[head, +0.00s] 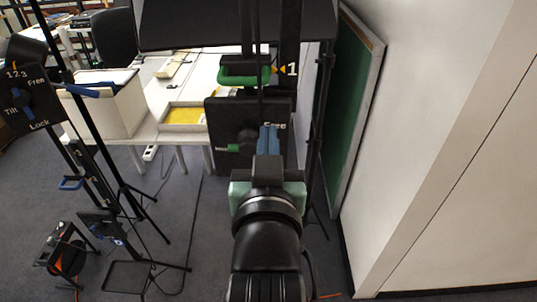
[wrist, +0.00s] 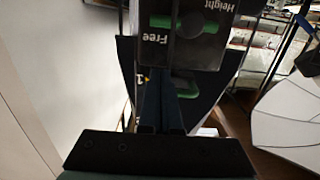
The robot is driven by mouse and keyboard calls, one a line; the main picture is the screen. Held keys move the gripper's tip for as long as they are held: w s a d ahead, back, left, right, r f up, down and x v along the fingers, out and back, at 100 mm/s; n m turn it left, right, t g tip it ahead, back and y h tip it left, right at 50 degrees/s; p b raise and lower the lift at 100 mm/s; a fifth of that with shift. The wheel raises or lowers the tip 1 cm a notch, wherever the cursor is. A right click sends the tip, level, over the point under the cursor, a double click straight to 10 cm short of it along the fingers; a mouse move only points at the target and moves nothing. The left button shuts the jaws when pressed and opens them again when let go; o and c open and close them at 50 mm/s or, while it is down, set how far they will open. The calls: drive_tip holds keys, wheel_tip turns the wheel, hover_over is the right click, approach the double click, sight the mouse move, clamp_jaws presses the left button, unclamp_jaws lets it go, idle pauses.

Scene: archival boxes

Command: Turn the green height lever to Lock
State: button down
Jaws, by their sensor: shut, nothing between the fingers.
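The green height lever (head: 234,148) sits on a black panel (head: 225,115) in the middle of the head view. Its right part is hidden behind my fingers there. The wrist view shows the lever (wrist: 160,22) upside down, with green on both sides of a dark round hub, under the word Height. The word Free is by its left end there; I cannot read Lock clearly. My gripper (head: 268,130) is shut and empty, its bluish fingers upright in front of the panel's right side. In the wrist view the fingers (wrist: 172,95) point toward the panel. I cannot tell whether they touch the lever.
A green handle (head: 245,76) with a 1 mark is above the panel. A second panel (head: 22,98) marked Tilt, Free and Lock stands at far left, among thin stands. A white box (head: 105,105) and table are behind. A green board (head: 355,110) and white wall close the right side.

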sight(254, 144)
drive_tip(key=w+f+b, duration=0.1)
drive_tip(key=f+b, duration=0.1)
drive_tip(key=w+f+b, duration=0.1)
drive_tip(key=w+f, duration=0.1)
drive_tip(key=shift+b, duration=0.4)
